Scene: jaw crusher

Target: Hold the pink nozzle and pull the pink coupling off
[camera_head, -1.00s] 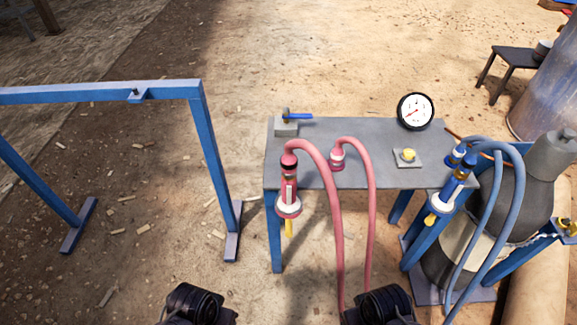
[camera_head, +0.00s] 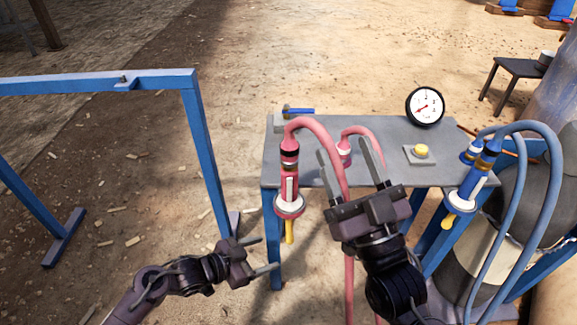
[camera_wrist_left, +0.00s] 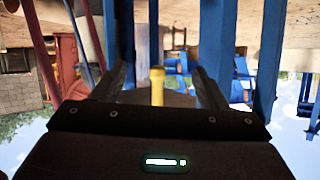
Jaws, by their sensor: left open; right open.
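The pink nozzle (camera_head: 289,186) hangs upright at the table's front left edge, with a white collar and a yellow tip. A pink coupling (camera_head: 290,146) with a dark band sits on its top, and a pink hose arches from it. My left gripper (camera_head: 270,254) is open and empty, low and just left of the yellow tip. In the left wrist view the yellow tip (camera_wrist_left: 157,86) shows between the open fingers. My right gripper (camera_head: 344,149) is open above the table, right of the nozzle. Its fingers lie either side of the pink hose and a second pink fitting in the picture; depth is unclear.
The grey table (camera_head: 390,140) bears a blue-handled valve (camera_head: 298,111), a gauge (camera_head: 425,106) and a yellow button (camera_head: 421,151). A blue nozzle (camera_head: 472,181) with blue hoses stands at the right. A blue frame (camera_head: 205,150) stands left, with open ground before the table.

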